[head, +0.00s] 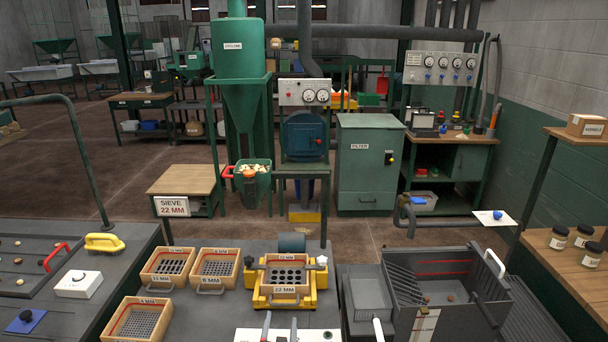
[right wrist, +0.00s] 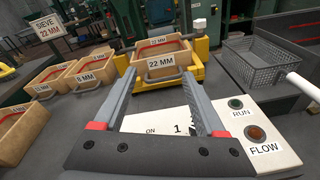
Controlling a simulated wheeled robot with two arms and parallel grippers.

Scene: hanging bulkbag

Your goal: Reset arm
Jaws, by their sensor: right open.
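My right gripper (head: 280,322) shows at the bottom middle of the head view, its two grey fingers pointing away from me. In the right wrist view my right gripper (right wrist: 159,76) is open, with nothing between its fingers. The frame (head: 258,299) also shows in the head view. My left gripper is in neither view.
Several wooden sieve boxes (head: 168,266) stand left of the yellow frame. A dark grey bin (head: 445,280) with a mesh basket is at the right, and a white cylindrical handle (head: 378,329) stands beside it.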

